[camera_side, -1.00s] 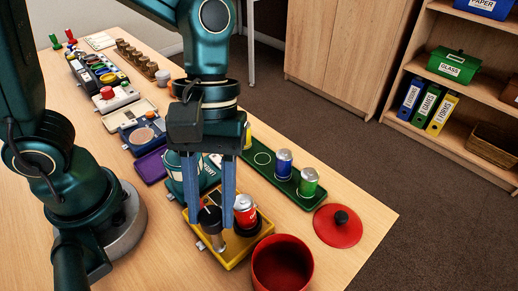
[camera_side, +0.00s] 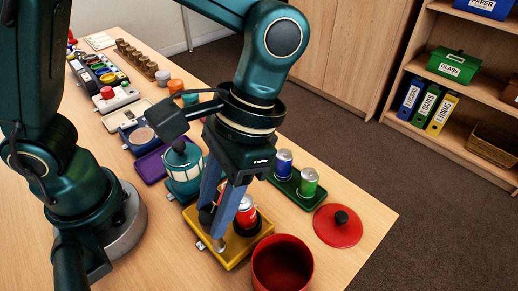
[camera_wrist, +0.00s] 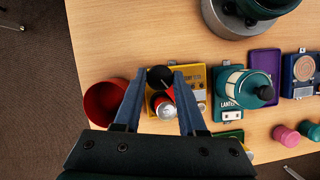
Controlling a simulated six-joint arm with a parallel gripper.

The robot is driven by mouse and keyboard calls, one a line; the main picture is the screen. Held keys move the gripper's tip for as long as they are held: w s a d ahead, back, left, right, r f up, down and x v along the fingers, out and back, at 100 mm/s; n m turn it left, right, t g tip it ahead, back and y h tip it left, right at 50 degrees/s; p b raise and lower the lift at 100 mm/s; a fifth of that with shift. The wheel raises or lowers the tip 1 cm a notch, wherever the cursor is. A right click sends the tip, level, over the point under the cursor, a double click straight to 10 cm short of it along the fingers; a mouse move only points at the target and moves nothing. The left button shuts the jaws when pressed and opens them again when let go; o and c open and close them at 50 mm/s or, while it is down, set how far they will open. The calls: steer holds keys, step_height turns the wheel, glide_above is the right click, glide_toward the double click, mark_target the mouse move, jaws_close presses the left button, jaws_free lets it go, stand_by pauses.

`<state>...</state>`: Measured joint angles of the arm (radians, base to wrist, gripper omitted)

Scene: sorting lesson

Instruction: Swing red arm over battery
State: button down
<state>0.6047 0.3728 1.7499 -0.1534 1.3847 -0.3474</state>
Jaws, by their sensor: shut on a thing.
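A yellow tray (camera_side: 236,258) stands on the table in the side view and also shows in the wrist view (camera_wrist: 190,75). A red can-like cylinder with a silver top (camera_side: 246,213) stands on it, and its silver top shows in the wrist view (camera_wrist: 165,108). Beside it is a black knob (camera_wrist: 159,75), with red showing just below it. My gripper (camera_wrist: 160,72) is shut on the black knob, one blue finger on each side. A grey post (camera_side: 221,244) shows under the fingers. I cannot make out a red arm or a battery clearly; the fingers hide part of the tray.
A red pot (camera_side: 282,265) stands close in front of the tray, its lid (camera_side: 338,225) to the right. A teal lantern (camera_side: 183,165) stands close behind. A green tray with blue and green cans (camera_side: 308,183) lies right. Other trays line the table's left.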

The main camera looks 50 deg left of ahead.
steer(key=m+y, duration=0.1)
steer(key=m, duration=0.2)
steer(key=m+t+y, duration=0.1)
steer(key=m, duration=0.2)
steer(key=shift+s+d, duration=0.1)
steer(key=shift+d, duration=0.05)
steer(key=shift+m+y, duration=0.3)
steer(key=shift+m, duration=0.1)
steer(key=shift+c, duration=2.4)
jaws_free()
steer(key=v, duration=0.5)
steer(key=shift+r, duration=0.1)
